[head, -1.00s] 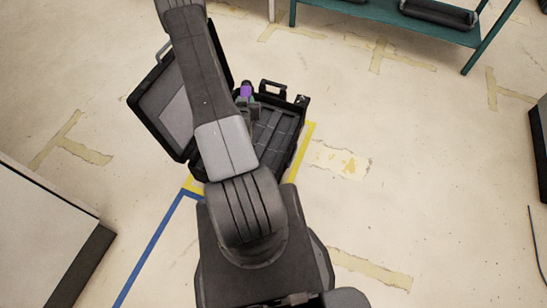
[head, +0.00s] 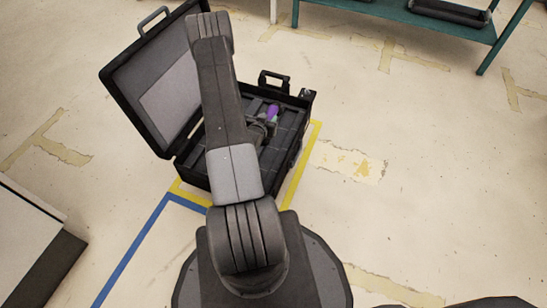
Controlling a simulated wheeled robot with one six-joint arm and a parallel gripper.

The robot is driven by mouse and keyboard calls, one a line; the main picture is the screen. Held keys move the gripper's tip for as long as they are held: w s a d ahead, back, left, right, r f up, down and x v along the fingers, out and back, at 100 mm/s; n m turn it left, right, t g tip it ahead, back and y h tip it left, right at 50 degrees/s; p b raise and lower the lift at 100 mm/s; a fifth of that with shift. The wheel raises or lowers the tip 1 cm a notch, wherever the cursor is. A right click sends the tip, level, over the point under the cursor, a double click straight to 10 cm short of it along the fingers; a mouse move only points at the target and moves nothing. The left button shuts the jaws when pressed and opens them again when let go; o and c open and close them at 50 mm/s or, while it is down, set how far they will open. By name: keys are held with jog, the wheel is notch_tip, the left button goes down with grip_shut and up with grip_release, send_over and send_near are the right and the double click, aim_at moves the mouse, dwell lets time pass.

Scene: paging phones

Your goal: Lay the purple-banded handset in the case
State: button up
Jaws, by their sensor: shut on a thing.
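The purple-banded handset (head: 271,112) shows as a small purple and dark piece over the right part of the open case. My gripper (head: 268,123) is shut on the handset; its fingers are small and partly hidden by my arm. The black case (head: 298,128) lies open on the floor, its lid (head: 127,75) raised on the left and its compartmented tray on the right. My arm covers the middle of the case. I cannot tell whether the handset touches the tray.
Yellow and blue tape (head: 128,262) marks the floor around the case. A green bench (head: 456,32) with a dark object (head: 448,13) stands at the upper right. A white-topped block (head: 22,245) is at the lower left. The floor on the right is clear.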

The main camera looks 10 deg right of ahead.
jog(key=shift+m+h, duration=0.4)
jog(key=shift+h, duration=0.1)
jog(key=f+b, duration=0.2)
jog(key=f, duration=0.3)
jog(key=d+f+b, duration=0.1)
jog(key=f+b, duration=0.2)
jog(key=f, duration=0.2)
jog(key=w+f+b, duration=0.1)
jog(key=f+b, duration=0.1)
jog(key=f, duration=0.4)
jog(key=shift+d+b, duration=0.4)
jog(key=shift+f, duration=0.15)
jog(key=o, duration=1.1)
jog(key=shift+s+a+r, duration=0.1)
jog(key=shift+s+r, duration=0.05)
jog(key=shift+r, duration=0.15)
jog(key=p+v, duration=0.2)
jog(key=v, duration=0.5)
jog(key=shift+p, duration=0.4)
